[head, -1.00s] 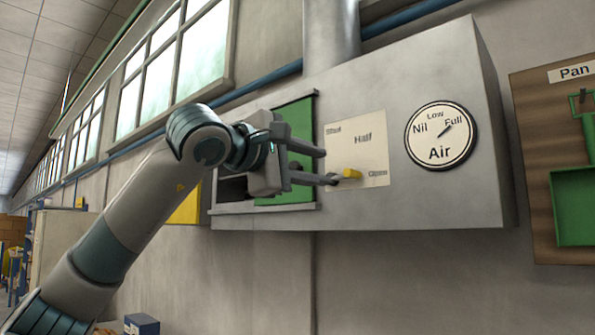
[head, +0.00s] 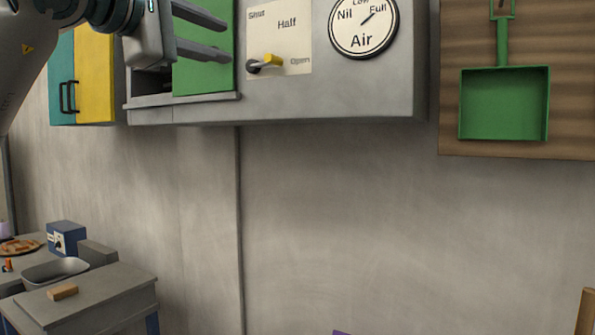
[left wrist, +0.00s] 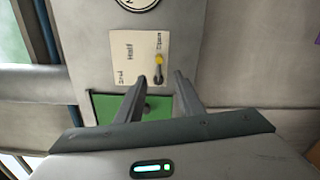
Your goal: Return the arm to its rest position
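My left gripper (head: 228,40) is open and empty at the upper left of the head view, in front of a green panel (head: 205,78) on the grey wall box. Its two fingers (left wrist: 160,82) stand apart in the left wrist view, with nothing between their tips. A small lever with a yellow tip (head: 270,62) is just right of the fingers, apart from them in the head view, and points toward "Open". It also shows beyond the fingers in the left wrist view (left wrist: 159,60). The air dial (head: 364,24) has its needle toward "Full". My right gripper is not in view.
The grey wall box (head: 330,95) has a ledge (head: 185,105) below the green panel. A yellow and teal cabinet (head: 93,80) is at left. A green dustpan (head: 504,105) hangs on a wooden board at right. A bench (head: 95,298) with small items stands lower left.

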